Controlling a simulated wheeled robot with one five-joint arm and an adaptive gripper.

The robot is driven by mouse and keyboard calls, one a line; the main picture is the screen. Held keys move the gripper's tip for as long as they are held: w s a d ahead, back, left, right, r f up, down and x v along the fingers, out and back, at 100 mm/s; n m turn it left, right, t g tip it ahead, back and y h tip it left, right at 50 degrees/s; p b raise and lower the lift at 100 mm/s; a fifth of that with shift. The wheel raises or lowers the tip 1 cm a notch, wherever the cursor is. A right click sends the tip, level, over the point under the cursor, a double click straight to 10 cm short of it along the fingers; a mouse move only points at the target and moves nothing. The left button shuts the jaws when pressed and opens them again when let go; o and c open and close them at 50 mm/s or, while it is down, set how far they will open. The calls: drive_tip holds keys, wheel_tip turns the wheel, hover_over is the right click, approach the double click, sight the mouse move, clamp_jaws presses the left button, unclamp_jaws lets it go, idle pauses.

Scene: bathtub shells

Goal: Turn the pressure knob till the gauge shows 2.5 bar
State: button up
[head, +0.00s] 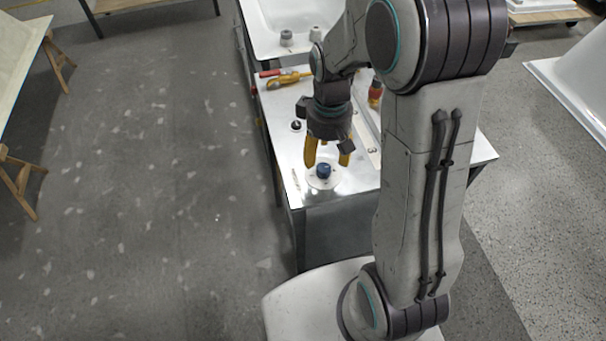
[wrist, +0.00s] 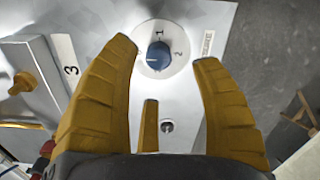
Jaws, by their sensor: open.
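The pressure knob (head: 323,170) is dark blue and stands on a round white plate (head: 318,183) near the front of the metal table. In the wrist view the knob (wrist: 158,55) shows a pale pointer line, with the marks 1 and 2 printed on its plate. My gripper (head: 329,161) is just above the knob, with its yellow fingers apart and empty. In the wrist view my gripper (wrist: 165,48) has a finger to each side of the knob, not touching it as far as I can see. A small round dial (head: 296,125) lies farther back on the table, too small to read.
A yellow-handled tool (head: 290,79) and a red-and-yellow tool (head: 375,92) are toward the back of the table (head: 290,180). A grey panel marked 3 (wrist: 40,75) is left of the knob in the wrist view. A white tub (head: 270,35) stands behind.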

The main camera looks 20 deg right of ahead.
sight(325, 169)
drive_tip(key=shift+w+d+n, duration=0.2)
drive_tip(key=shift+w+n, duration=0.15)
drive_tip(key=shift+n, duration=0.25)
drive_tip(key=shift+f, duration=3.7)
drive_tip(key=shift+c, duration=0.4)
drive_tip(key=shift+s, duration=0.1)
drive_tip(key=c, duration=1.1)
